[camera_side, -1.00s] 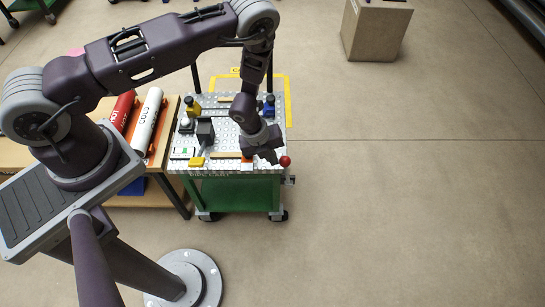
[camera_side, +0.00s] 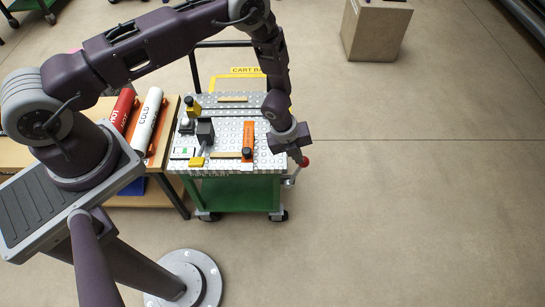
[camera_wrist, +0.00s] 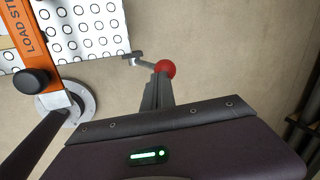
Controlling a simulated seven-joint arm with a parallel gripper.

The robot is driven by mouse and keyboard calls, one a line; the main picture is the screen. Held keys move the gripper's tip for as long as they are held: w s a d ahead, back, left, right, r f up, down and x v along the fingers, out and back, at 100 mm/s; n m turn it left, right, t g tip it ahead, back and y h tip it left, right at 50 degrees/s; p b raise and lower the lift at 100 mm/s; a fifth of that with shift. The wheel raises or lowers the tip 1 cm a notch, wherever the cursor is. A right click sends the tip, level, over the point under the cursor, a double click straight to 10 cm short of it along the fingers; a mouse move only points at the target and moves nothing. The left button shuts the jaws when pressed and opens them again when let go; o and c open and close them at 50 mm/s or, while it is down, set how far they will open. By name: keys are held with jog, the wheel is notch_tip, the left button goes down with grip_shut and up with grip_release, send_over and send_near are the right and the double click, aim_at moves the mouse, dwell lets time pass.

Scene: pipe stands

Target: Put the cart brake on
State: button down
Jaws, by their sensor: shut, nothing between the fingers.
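The cart (camera_side: 235,193) has a green body and a perforated grey top. The brake lever, a short grey arm with a red ball knob (camera_side: 305,161), is at its right side and leans outward to the right. The knob also shows in the wrist view (camera_wrist: 166,68), with its grey arm (camera_wrist: 138,61) running left toward the cart. My gripper (camera_side: 304,154) is just past the cart's right edge, right by the knob. In the wrist view its shut fingers (camera_wrist: 157,88) reach the knob's near side; I cannot tell whether they touch.
An orange load strap (camera_side: 248,138) with a black knob lies on the cart top, left of my gripper. Red and white pipes (camera_side: 146,118) rest on the wooden bench at left. A yellow floor outline (camera_side: 226,85) is behind the cart. Floor at right is clear.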

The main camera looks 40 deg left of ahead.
jog(key=shift+w+d+f, duration=0.2)
jog(key=shift+w+d, duration=0.4)
jog(key=shift+w+d+f, duration=0.25)
jog(key=shift+w+d, duration=0.4)
jog(key=shift+w+d+f, duration=0.2)
jog(key=shift+w+d, duration=0.4)
jog(key=shift+s, duration=0.1)
notch_tip(320, 180, up, 12)
jog(key=d+r, duration=0.1)
jog(key=d, duration=0.1)
jog(key=s+a+r+n+t+y, duration=0.1)
jog(key=s+a+r+n, duration=0.2)
jog(key=r, duration=0.6)
jog(key=s+a+r+n+y, duration=0.1)
jog(key=a+r+n, duration=0.35)
jog(key=r, duration=0.35)
jog(key=s+a+r+n+t+y, duration=0.1)
jog(key=s+a+r+n, duration=0.2)
jog(key=r, duration=0.6)
jog(key=s+a+r+n, duration=0.5)
jog(key=s+r+n, duration=0.25)
jog(key=s, duration=0.25)
jog(key=s+r+n+h, duration=0.1)
jog(key=s+n, duration=0.6)
jog(key=s, duration=0.7)
jog(key=shift+s+r+t, duration=0.25)
jog(key=shift+r+t, duration=0.1)
jog(key=shift+t, duration=0.05)
